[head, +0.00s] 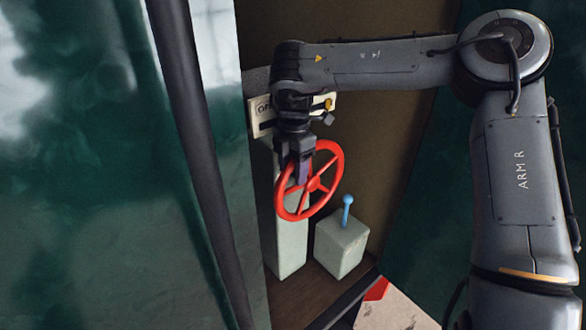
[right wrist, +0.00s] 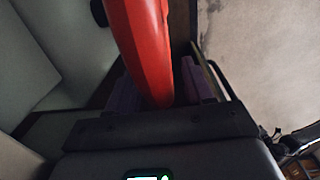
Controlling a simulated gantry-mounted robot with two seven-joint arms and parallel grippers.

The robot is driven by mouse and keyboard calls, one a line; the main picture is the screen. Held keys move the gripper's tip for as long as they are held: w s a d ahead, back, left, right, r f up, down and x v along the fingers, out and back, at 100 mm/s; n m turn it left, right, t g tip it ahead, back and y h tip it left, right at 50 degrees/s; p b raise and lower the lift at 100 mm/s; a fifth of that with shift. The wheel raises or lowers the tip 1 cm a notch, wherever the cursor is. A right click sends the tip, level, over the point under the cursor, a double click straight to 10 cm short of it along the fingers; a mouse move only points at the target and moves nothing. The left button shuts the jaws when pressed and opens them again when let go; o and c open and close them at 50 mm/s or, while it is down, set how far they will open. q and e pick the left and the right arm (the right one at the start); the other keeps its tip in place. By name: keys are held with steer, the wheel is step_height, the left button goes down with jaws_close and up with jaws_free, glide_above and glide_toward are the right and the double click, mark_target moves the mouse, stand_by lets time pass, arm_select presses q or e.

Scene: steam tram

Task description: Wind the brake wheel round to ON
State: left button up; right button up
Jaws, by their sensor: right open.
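The red brake wheel (head: 334,194) stands on a pale green pedestal (head: 288,242) inside the tram's recess. A cream label plate (head: 258,112) sits above it, mostly hidden behind my right gripper; only the start of its lettering shows. My left gripper is not in view.
A small pale box (head: 342,246) with a blue-knobbed lever (head: 347,203) stands to the right of the pedestal. A dark post (head: 190,120) and green panel (head: 90,190) border the recess on the left. A brown wall is behind.

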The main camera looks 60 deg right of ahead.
steer(key=shift+f, duration=0.2)
jaws_close()
steer(key=shift+d+r+y+p, duration=0.3)
steer(key=shift+r+y+p, duration=0.2)
steer(key=shift+p, duration=0.15)
steer(key=shift+s+y, duration=0.1)
steer(key=shift+y, duration=0.2)
steer(key=shift+s+d+t+p, duration=0.1)
steer(key=shift+d+t+p, duration=0.2)
steer(key=shift+d, duration=0.05)
jaws_free()
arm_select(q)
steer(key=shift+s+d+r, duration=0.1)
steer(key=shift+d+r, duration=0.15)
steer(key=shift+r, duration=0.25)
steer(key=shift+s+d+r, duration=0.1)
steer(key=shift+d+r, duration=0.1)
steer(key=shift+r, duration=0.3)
